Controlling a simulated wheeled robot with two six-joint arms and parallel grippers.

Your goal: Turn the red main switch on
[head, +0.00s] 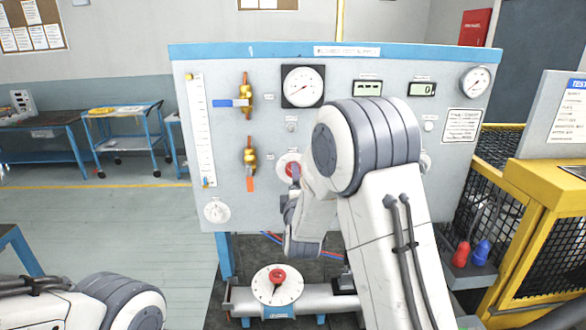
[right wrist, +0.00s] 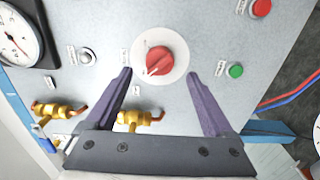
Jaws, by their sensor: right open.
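The red main switch (right wrist: 160,60) is a round red knob on a pale disc on the grey panel. In the right wrist view its white-marked pointer end points to the lower left. In the head view the switch (head: 291,169) is partly hidden behind my right arm. My right gripper (right wrist: 157,74) is open, with its two purple fingers on either side of the knob's line. Nothing is between the pads that I can see held, and I cannot tell how far the fingertips are from the panel. My left gripper is out of view; only its arm shows at bottom left.
A green button (right wrist: 235,71) and a red button (right wrist: 260,7) are near the switch. Brass valves (right wrist: 60,110) stick out from the panel. A yellow guard frame (head: 545,190) is at right.

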